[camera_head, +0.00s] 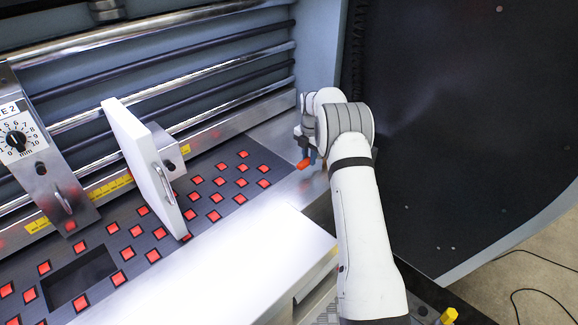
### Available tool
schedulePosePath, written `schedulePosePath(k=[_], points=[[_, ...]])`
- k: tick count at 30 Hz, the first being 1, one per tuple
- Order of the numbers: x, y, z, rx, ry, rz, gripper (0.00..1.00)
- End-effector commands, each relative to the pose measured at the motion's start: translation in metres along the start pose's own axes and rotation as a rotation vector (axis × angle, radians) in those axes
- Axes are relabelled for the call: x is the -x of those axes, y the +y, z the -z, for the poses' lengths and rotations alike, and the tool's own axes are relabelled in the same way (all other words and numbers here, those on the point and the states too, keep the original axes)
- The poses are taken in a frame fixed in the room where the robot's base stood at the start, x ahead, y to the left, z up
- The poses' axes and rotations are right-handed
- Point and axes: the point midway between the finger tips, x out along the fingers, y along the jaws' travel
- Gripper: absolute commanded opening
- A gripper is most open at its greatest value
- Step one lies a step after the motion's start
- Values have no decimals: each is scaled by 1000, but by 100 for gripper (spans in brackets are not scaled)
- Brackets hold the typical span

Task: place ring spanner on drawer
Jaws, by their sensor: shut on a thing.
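My gripper (308,156) is at the end of the white arm, above the right end of the machine's deck. It is partly hidden by my wrist and seen from behind. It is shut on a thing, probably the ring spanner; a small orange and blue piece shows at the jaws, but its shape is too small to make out. A pale, flat-topped box-like part (245,265) that may be the drawer lies in the lower middle, left of my arm. Its top looks bare. My gripper is beyond it and to the right, apart from it.
A white panel with a handle (140,155) stands tilted on the deck with red squares (215,198). A dial unit (35,150) is at the left. Metal bars (170,60) run behind. A dark side panel (460,120) stands right of my arm.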

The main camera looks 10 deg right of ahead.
Motion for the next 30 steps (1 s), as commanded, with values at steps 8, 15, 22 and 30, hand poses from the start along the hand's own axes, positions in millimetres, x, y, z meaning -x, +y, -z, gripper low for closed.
schedulePosePath(k=[8, 15, 22, 30], points=[[-38, 0, 2, 2, 1, 2, 0], [-40, 1, 2, 3, 0, 0, 0], [-42, 1, 2, 3, 1, 1, 34], [-42, 1, 2, 4, 1, 1, 45]])
